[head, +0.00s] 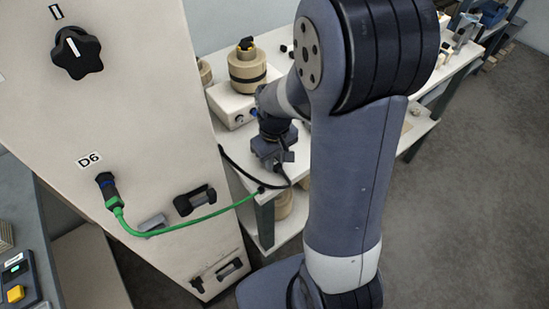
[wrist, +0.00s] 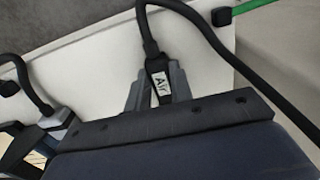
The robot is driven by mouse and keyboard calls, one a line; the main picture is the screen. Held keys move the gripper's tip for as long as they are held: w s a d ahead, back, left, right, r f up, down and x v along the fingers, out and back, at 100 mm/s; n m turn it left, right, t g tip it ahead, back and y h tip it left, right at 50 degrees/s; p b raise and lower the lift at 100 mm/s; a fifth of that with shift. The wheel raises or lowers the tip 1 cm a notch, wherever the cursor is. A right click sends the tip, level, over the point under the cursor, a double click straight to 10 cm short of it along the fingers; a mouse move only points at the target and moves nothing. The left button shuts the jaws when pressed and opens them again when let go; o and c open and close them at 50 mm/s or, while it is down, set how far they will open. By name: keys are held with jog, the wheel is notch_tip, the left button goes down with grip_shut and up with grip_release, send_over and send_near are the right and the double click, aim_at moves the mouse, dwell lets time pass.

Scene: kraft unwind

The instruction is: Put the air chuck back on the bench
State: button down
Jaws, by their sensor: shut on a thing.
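The air chuck (wrist: 159,82) is a small black piece with a white "Air" label, and a black hose runs from its far end. My gripper (wrist: 156,92) is shut on it, with one grey finger on each side. In the head view my gripper (head: 273,158) is over the near end of the white bench (head: 243,183), close to the cabinet. The chuck itself is mostly hidden by my gripper there. The bench top (wrist: 95,75) lies behind the chuck in the wrist view. I cannot tell whether the chuck touches it.
A pale cabinet (head: 140,130) stands at the left, with a black knob (head: 76,52) and a green cable (head: 190,220) from its D6 socket to the bench corner. A white box with a tan spool (head: 248,70) stands farther back on the bench. Open floor (head: 460,220) lies right.

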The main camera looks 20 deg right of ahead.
aim_at(275, 162)
jog(key=shift+f, duration=0.15)
jog(key=c, duration=1.3)
grip_release()
jog(key=shift+o, duration=0.2)
notch_tip(275, 162, up, 12)
jog(key=shift+r, duration=0.2)
